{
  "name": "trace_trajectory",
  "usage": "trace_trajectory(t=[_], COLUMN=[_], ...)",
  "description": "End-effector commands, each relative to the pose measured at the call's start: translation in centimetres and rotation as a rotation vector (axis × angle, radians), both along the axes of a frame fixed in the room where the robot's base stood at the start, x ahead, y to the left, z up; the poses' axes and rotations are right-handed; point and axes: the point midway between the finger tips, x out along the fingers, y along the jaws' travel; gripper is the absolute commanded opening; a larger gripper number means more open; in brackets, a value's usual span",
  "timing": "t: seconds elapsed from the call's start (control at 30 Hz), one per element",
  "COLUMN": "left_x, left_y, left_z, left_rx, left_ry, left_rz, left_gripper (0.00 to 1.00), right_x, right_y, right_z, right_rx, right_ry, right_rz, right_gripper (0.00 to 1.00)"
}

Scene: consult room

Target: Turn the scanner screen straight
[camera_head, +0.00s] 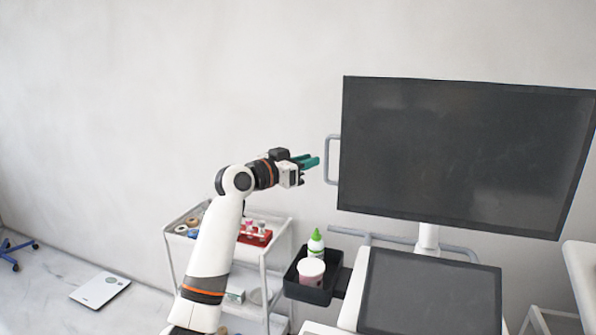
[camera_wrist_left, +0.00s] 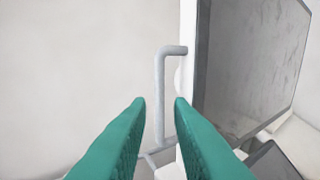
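The scanner screen (camera_head: 460,155) is a large dark panel on a white post, turned at an angle and tilted in the head view. A grey bar handle (camera_head: 331,160) sticks out from its left edge. In the left wrist view the handle (camera_wrist_left: 161,95) stands ahead, beyond the fingertips, beside the screen (camera_wrist_left: 245,65). My left gripper (camera_head: 315,162) has green fingers and is just left of the handle. In the wrist view its fingers (camera_wrist_left: 161,100) are apart with nothing between them near the tips. My right gripper is not in view.
Below the screen is a tilted dark control panel (camera_head: 430,293). A black bin (camera_head: 312,290) holds a green-capped bottle (camera_head: 316,243) and a white tub (camera_head: 311,271). A white trolley (camera_head: 283,246) stands behind my left arm. A scale (camera_head: 100,289) lies on the floor.

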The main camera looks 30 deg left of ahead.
Motion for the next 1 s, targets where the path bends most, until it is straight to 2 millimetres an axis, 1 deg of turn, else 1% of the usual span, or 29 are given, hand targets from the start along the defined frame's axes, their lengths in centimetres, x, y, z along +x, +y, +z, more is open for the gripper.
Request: trace_trajectory(t=[0.03, 0.1, 0.27, 0.87, 1.0], left_x=[-0.8, -1.6, -2.5, -2.5, -2.5], left_y=[0.3, 0.5, 0.6, 0.6, 0.6], left_z=[-0.2, -0.2, 0.0, 0.0, 0.0], left_rx=[0.001, 0.001, 0.000, -0.002, -0.002], left_ry=[-0.002, -0.001, 0.000, -0.001, -0.001], left_rz=[0.001, 0.001, -0.001, -0.001, -0.001], left_gripper=[0.20, 0.20, 0.20, 0.20, 0.20], right_x=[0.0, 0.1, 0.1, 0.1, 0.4], right_y=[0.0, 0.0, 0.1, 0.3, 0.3], right_z=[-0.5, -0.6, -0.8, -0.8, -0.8], right_rx=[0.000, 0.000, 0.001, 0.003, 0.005], right_ry=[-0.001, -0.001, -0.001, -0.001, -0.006], right_rz=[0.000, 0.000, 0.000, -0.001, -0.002], right_gripper=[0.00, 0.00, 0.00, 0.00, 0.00])
